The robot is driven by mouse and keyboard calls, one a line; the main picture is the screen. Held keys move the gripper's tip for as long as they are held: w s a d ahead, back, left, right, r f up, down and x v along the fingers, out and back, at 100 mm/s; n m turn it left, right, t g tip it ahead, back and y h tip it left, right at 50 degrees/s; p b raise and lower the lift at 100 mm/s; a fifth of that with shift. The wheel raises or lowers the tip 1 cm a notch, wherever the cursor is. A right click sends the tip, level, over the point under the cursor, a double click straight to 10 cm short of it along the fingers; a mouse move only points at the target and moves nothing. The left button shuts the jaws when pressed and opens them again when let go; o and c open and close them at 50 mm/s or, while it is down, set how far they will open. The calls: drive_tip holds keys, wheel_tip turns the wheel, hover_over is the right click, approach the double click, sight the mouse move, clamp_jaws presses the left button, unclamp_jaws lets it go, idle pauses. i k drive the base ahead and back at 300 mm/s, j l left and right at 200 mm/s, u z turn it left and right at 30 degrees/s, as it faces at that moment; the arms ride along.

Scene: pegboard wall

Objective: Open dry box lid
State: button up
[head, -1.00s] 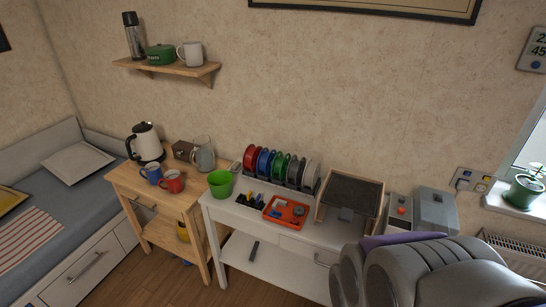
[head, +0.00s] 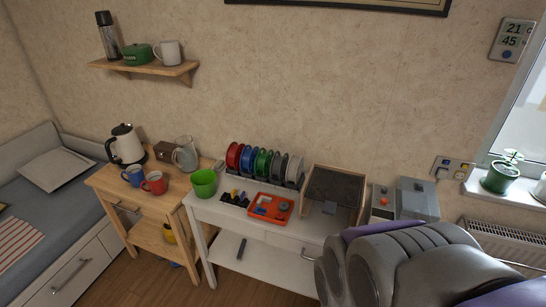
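A wooden-sided box with a dark, sloping top panel (head: 335,187) stands on the right part of the white table. A small grey piece (head: 329,208) sits at the panel's front edge. A grey box (head: 418,201) stands to its right beside a unit with a red button (head: 384,201). I cannot tell for sure which one is the dry box; the wooden one's panel looks closed. My arm's grey and purple links fill the lower right and hide the table's right end. My gripper's fingers do not show.
The white table (head: 225,217) also holds a green cup (head: 204,183), a row of coloured spools (head: 264,164) and an orange tray (head: 282,217). A wooden side table (head: 180,188) with mugs stands left. A radiator (head: 505,240) and potted plant (head: 501,176) are at right.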

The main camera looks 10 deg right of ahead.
sight(399, 204)
drive_tip(key=z, duration=1.4)
drive_tip(key=l+z, duration=0.15)
drive_tip(key=l, duration=0.55)
